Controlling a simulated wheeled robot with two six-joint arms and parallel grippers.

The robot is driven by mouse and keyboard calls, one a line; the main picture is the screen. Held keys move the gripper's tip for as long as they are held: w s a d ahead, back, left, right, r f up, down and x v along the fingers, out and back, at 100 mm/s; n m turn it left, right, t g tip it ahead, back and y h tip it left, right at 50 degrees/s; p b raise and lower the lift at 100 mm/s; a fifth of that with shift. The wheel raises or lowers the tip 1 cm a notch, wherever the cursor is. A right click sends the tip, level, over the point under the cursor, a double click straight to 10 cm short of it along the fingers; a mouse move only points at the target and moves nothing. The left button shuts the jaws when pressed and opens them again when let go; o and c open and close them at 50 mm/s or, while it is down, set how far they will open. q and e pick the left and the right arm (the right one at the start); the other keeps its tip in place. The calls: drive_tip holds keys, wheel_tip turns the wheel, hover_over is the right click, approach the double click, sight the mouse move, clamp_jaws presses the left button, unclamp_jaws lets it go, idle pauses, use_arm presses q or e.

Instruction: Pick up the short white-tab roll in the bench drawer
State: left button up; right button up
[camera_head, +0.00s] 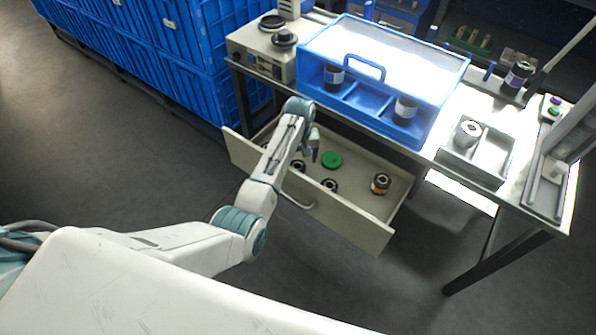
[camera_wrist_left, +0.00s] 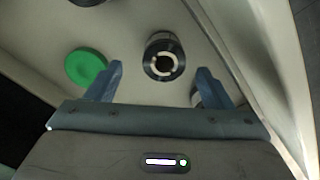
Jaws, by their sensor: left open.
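The bench drawer (camera_head: 358,219) is pulled open, with several dark rolls in it. In the left wrist view one dark roll (camera_wrist_left: 163,57) with a pale core stands ahead, between the lines of the two fingers. I cannot tell from its size or tab whether it is the short white-tab one. Another roll (camera_wrist_left: 197,97) is partly hidden behind the right-hand finger. In the head view rolls show at the front (camera_head: 330,185) and right (camera_head: 381,184) of the drawer. My left gripper (camera_head: 311,150) is open and empty over the drawer. My right gripper is not in view.
A green disc (camera_head: 331,159) lies in the drawer; it also shows in the left wrist view (camera_wrist_left: 86,67). A blue case with a clear lid (camera_head: 390,60) stands on the bench above. A grey tray (camera_head: 490,165) sits to its right. Blue crates (camera_head: 170,50) stand at the left.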

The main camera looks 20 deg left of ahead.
sight(297, 166)
use_arm(q)
drive_tip(key=f, duration=0.5)
drive_tip(key=shift+a, duration=0.3)
drive_tip(key=c, duration=1.1)
